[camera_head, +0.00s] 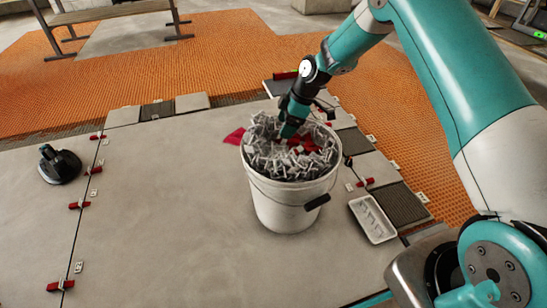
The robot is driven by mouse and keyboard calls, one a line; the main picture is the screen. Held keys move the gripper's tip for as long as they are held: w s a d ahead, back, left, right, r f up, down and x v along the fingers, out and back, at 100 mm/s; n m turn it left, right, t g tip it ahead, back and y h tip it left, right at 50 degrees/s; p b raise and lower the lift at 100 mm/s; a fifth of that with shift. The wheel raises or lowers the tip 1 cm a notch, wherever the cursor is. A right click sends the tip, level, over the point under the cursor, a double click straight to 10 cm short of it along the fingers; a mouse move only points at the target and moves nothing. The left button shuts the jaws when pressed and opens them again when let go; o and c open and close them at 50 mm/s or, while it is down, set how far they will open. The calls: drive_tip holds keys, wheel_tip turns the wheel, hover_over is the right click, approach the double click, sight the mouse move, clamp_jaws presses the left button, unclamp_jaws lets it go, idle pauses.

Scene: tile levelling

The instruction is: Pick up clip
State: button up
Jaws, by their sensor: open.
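Many grey-white clips (277,163) fill a white bucket (284,207) that stands on the large grey tiles. A few red pieces (308,144) lie among the clips near the bucket's back right. My gripper (288,131) reaches down from above at the back of the bucket, right over the heap. Its fingertips are small and partly hidden against the pile, so I cannot tell whether they touch any clip. I see no clip held in it.
Red wedges (80,205) and clips sit along the tile seam at left, near a black suction cup (59,164). A white tray (372,220) lies right of the bucket. Orange matting (230,50) covers the floor behind. Bare tile (170,220) is clear at left.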

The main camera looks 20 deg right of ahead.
drive_tip(key=b+x, duration=0.4)
drive_tip(key=x, duration=0.5)
drive_tip(key=shift+w+a+f+b, duration=0.15)
drive_tip(key=shift+a+f+b, duration=0.1)
drive_tip(key=shift+f+b, duration=0.1)
drive_tip(key=shift+r, duration=0.1)
drive_tip(key=shift+c, duration=0.2)
drive_tip(key=c, duration=0.8)
drive_tip(key=shift+r, duration=0.1)
